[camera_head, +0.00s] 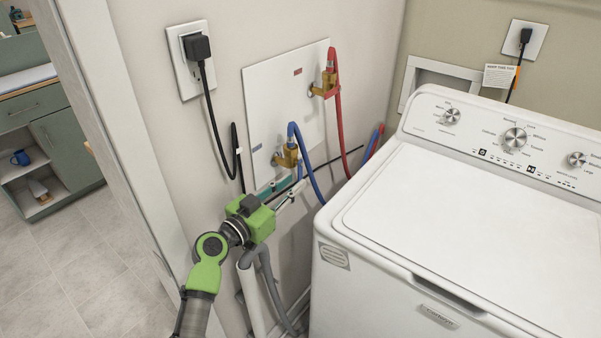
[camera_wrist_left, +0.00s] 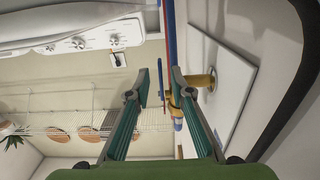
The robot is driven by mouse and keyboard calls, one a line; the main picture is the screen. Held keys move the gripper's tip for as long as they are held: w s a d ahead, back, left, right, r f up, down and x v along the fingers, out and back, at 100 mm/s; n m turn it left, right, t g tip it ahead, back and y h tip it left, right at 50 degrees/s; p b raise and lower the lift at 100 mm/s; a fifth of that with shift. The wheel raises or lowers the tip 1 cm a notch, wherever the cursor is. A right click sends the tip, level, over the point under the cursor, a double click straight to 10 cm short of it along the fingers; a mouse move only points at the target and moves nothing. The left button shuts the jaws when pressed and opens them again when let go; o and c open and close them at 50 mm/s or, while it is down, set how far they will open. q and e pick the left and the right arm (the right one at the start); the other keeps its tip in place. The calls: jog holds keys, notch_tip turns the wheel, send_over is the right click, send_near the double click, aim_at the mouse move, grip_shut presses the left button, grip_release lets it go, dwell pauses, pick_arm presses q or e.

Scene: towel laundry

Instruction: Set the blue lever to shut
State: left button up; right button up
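The lower brass valve (camera_head: 287,157) with a blue hose (camera_head: 309,170) sits on the white wall panel (camera_head: 262,88). In the left wrist view, the brass valve (camera_wrist_left: 186,98) is just beyond the right fingertip. A thin blue strip (camera_wrist_left: 160,78) shows between the fingers; I cannot tell whether it is the blue lever or part of the hose. In the head view I cannot separate a lever from the hose. My left gripper (camera_head: 288,188) is open and empty just below the valve; it fills the front of the wrist view (camera_wrist_left: 160,87). My right gripper is out of view.
A second brass valve (camera_head: 328,84) with a red hose (camera_head: 338,130) is higher right. The white washer (camera_head: 450,220) stands close on the right. A black cord (camera_head: 213,115) hangs left of the panel, and a grey drain hose (camera_head: 270,285) runs below my gripper.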

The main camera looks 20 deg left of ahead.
aim_at(300, 177)
pick_arm(q)
jog(key=shift+p+x, duration=0.3)
jog(key=shift+x, duration=1.8)
grip_shut()
